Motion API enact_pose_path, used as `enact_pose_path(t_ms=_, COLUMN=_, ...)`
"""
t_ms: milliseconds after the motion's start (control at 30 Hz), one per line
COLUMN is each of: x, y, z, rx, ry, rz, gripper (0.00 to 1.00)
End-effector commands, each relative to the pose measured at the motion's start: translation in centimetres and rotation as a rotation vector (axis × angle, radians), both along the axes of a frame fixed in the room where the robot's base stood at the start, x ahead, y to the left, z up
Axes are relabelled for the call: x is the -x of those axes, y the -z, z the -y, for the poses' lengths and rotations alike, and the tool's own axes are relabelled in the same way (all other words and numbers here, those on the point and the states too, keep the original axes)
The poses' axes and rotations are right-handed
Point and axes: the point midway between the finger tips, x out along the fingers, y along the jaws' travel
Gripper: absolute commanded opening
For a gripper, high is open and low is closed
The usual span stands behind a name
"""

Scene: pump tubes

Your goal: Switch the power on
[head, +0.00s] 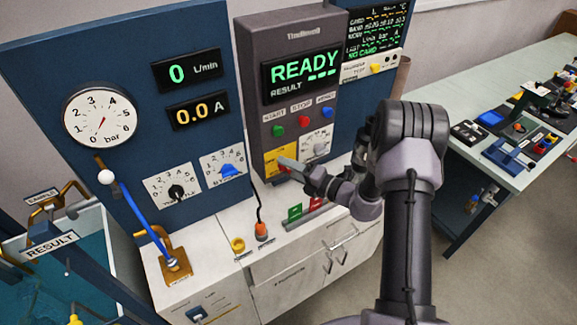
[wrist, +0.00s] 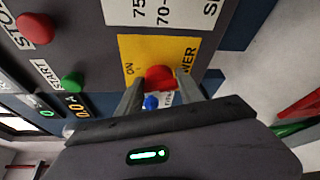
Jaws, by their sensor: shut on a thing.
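The power switch is a red knob (wrist: 160,74) on a yellow plate (wrist: 135,47) marked "POWER" and "ON" in the wrist view. In the head view the yellow plate (head: 272,160) sits low on the grey control panel (head: 255,35). My gripper (head: 287,164) reaches it from the right and covers part of it. In the wrist view my gripper (wrist: 158,86) has one finger on each side of the red knob, shut on it. The knob's exact turn angle is hard to read. The panel display (head: 303,66) is lit and reads "READY".
Green start (head: 277,131) and red stop (head: 304,122) buttons sit just above the plate. A grey dial (head: 318,142) is close to its right. A blue lever (head: 145,220) stands at left. A bench (head: 480,150) with several parts is at right.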

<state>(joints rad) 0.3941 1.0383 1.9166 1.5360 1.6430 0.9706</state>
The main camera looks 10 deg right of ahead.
Motion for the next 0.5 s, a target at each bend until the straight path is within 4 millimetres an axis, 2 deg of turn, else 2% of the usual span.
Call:
enact_pose_path(t_ms=233, x=-0.02, y=0.10, z=0.06, rx=-0.160, ry=0.002, rz=-0.052, gripper=0.03)
enact_pose_path(t_ms=500, x=-0.02, y=0.12, z=0.06, rx=-0.263, ry=0.002, rz=-0.085, gripper=0.03)
